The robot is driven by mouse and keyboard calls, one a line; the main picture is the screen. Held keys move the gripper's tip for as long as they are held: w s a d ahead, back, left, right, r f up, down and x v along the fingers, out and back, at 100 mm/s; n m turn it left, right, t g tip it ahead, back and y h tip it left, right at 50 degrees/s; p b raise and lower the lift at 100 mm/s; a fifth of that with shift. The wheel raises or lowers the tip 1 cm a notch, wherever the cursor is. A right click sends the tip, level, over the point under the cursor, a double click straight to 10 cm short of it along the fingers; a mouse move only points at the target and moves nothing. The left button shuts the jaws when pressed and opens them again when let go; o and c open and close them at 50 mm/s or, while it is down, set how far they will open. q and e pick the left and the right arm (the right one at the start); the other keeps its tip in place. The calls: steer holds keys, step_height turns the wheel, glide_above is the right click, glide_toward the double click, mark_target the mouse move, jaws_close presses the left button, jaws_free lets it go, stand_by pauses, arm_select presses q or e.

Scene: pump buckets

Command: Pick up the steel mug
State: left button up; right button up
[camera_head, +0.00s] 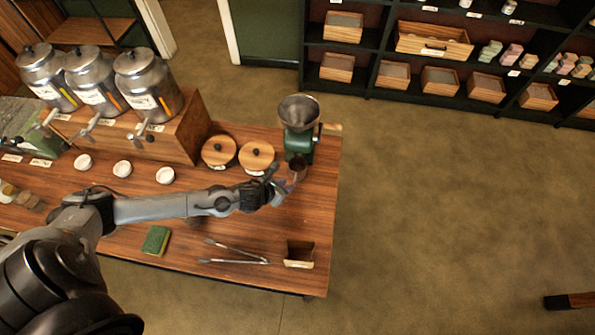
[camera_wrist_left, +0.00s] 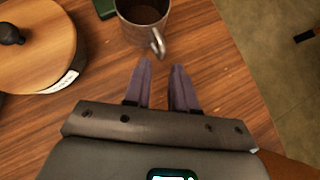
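The steel mug (camera_wrist_left: 143,12) stands upright on the wooden table at the top of the left wrist view, its handle pointing toward my fingers. In the head view the mug (camera_head: 299,165) is small, at the foot of the green grinder, with its lower part partly hidden by my gripper. My left gripper (camera_wrist_left: 160,66) has a narrow gap between its two fingers and holds nothing. The fingertips are just short of the handle and apart from it. In the head view the left gripper (camera_head: 282,186) reaches in low from the left. My right gripper is not in view.
The green grinder (camera_head: 299,142) stands right behind the mug. Two wooden lidded containers (camera_head: 256,156) stand to its left. The table's right edge is close.

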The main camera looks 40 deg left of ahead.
mark_target(297, 173)
arm_select(q)
steer(key=shift+p+x, duration=0.4)
steer(key=shift+x, duration=2.35)
jaws_close()
